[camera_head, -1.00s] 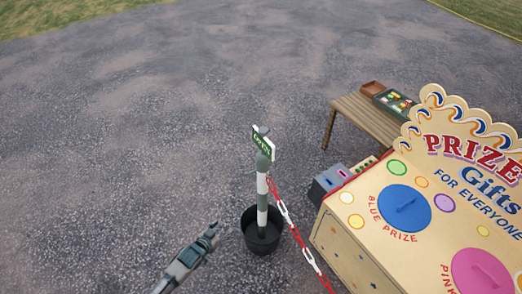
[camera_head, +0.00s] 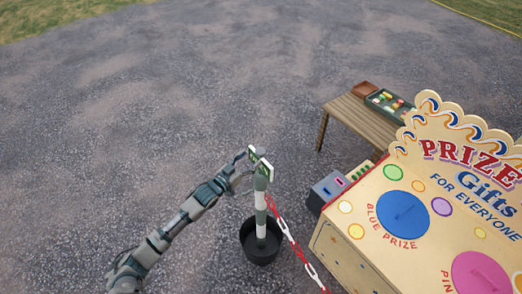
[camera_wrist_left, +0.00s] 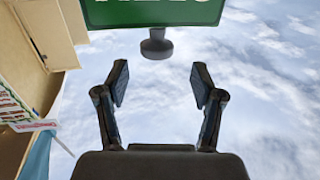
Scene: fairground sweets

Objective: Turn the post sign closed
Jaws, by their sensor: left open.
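My left gripper (camera_head: 241,166) is close to the left side of the sign. In the left wrist view the sign's green face (camera_wrist_left: 155,12) with cut-off white lettering lies beyond my open fingers (camera_wrist_left: 160,84). A dark round knob (camera_wrist_left: 156,46) shows below it, between and beyond the fingertips. My right gripper is out of view.
A red and white chain (camera_head: 284,229) runs from the post toward the lower right. The prize stall (camera_head: 345,250) stands to the right, with a wooden table (camera_head: 355,121) behind it. The paved ground left of and behind the post is clear.

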